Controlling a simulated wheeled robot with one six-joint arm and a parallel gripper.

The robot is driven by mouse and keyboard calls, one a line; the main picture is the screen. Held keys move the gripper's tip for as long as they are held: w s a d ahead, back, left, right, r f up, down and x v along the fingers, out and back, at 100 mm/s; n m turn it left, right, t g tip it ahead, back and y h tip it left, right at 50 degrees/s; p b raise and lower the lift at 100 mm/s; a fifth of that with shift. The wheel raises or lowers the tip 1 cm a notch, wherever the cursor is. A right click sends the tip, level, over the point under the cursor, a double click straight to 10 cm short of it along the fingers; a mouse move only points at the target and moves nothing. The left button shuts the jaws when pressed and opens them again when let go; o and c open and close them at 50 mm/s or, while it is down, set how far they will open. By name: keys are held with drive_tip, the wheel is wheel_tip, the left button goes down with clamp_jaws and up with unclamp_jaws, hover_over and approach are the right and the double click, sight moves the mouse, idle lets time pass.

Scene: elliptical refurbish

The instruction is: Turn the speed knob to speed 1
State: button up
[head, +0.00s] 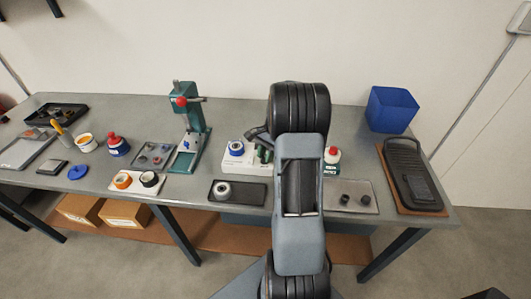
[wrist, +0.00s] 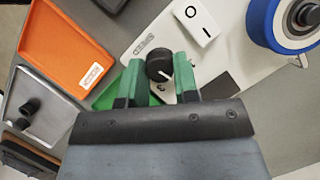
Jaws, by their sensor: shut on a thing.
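The speed knob (wrist: 158,66) is black and round with a white pointer line, on a white panel (wrist: 160,28) in the wrist view. The pointer slants toward the lower right. My gripper (wrist: 157,74) has its green fingers on either side of the knob, shut on it. A white rocker switch (wrist: 195,20) marked with a circle and a dash sits above the knob. In the head view the white machine (head: 236,165) stands at mid-table, and my gripper (head: 263,154) is over its right end, partly hidden by my arm. Speed marks are not readable.
A blue-rimmed wheel (wrist: 285,25) sits on the machine's right. An orange tray (wrist: 45,38) and a grey tray (wrist: 22,122) with black knobs lie to the left in the wrist view. A teal press (head: 190,130) and a blue bin (head: 391,110) stand on the bench.

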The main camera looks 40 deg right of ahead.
drive_tip(key=n+g, duration=0.1)
drive_tip(key=n, duration=0.2)
drive_tip(key=n+g+h+p, duration=0.1)
drive_tip(key=n, duration=0.2)
drive_tip(key=shift+w+a+n, duration=0.1)
drive_tip(key=shift+w+n, duration=0.05)
drive_tip(key=shift+n, duration=0.25)
idle(0.3)
drive_tip(key=o, duration=0.9)
drive_tip(key=v, duration=1.3)
drive_tip(key=shift+w+r+b, duration=0.3)
drive_tip(key=shift+r, duration=0.05)
drive_tip(key=shift+a, duration=0.1)
